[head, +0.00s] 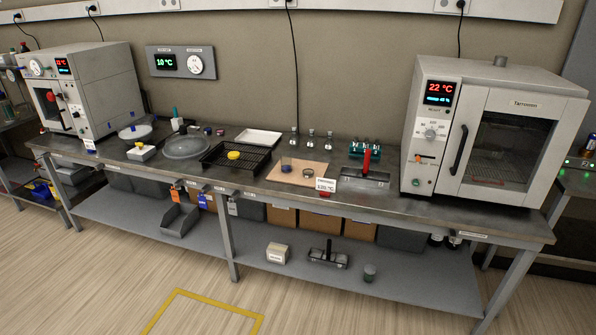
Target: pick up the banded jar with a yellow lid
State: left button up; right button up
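A small round yellow lid or yellow-topped thing (233,155) shows inside the black wire tray (262,160) on the metal bench. It is too small to tell whether a banded jar body is under the yellow top, as the tray hides its lower part. A small purple-grey jar (286,163) stands on a tan board to its right, with no yellow lid visible. Neither of my grippers is in view.
The bench (440,205) has an oven (490,135) on the right and another oven (90,90) on the left. A clear dome (185,147), a white tray (258,137) and a red-handled tool (367,162) stand between them. A lower shelf holds boxes; the wood floor in front is open.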

aim_at(286, 158)
jog(key=i+l+u, duration=0.15)
jog(key=i, duration=0.4)
jog(key=i+l+u, duration=0.1)
jog(key=i, duration=0.4)
jog(key=l, duration=0.05)
